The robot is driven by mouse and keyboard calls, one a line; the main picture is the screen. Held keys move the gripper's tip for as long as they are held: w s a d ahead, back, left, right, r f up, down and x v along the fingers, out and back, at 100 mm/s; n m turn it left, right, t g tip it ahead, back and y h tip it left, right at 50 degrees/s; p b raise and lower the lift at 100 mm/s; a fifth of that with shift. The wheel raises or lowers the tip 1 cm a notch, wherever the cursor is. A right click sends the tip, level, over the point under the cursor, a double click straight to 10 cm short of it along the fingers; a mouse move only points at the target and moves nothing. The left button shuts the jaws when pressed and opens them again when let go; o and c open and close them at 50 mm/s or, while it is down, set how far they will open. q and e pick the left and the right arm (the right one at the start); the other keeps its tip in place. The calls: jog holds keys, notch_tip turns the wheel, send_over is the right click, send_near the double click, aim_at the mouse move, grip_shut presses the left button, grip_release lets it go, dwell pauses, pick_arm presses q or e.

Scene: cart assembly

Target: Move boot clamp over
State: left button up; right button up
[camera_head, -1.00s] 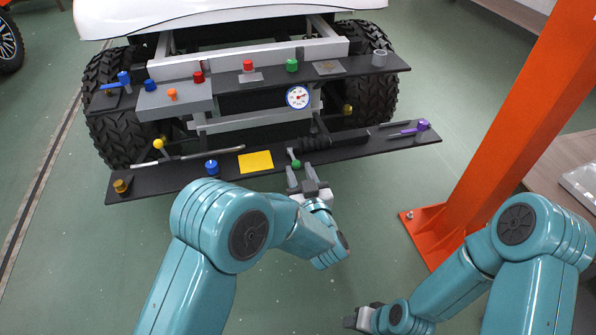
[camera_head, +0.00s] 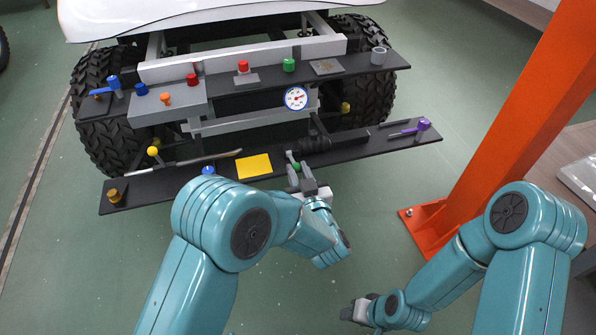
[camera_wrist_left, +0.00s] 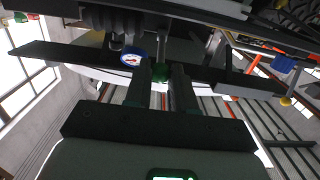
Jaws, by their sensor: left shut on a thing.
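A small part with a green round knob (camera_head: 295,167) and a short grey lever is at the front edge of the lower black shelf (camera_head: 372,146). I cannot tell for certain that it is the boot clamp. My left gripper (camera_head: 303,182) is shut on this green-knobbed part.
A yellow square (camera_head: 254,166) lies left of the green knob. The lower shelf also holds a brass knob (camera_head: 115,196), a yellow-knobbed rod (camera_head: 153,151) and a purple-handled tool (camera_head: 423,125). A round gauge (camera_head: 296,98) hangs above. An orange post (camera_head: 497,125) stands at right.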

aim_at(296, 165)
pick_arm(q)
jog(key=shift+w+a+r+p, duration=0.1)
jog(key=shift+w+r+p, duration=0.25)
jog(key=shift+r, duration=0.55)
jog(key=shift+w+r, duration=0.1)
jog(key=shift+w+a+r+p, duration=0.2)
jog(key=shift+w+r+p, duration=0.2)
jog(key=shift+r, duration=0.2)
jog(key=shift+w+r, duration=0.2)
jog(key=shift+w, duration=0.05)
jog(key=shift+w+a+r+p, duration=0.25)
jog(key=shift+w+r+p, duration=0.15)
jog(key=shift+w+r, duration=0.3)
jog(key=shift+w, duration=0.15)
jog(key=shift+a, duration=0.1)
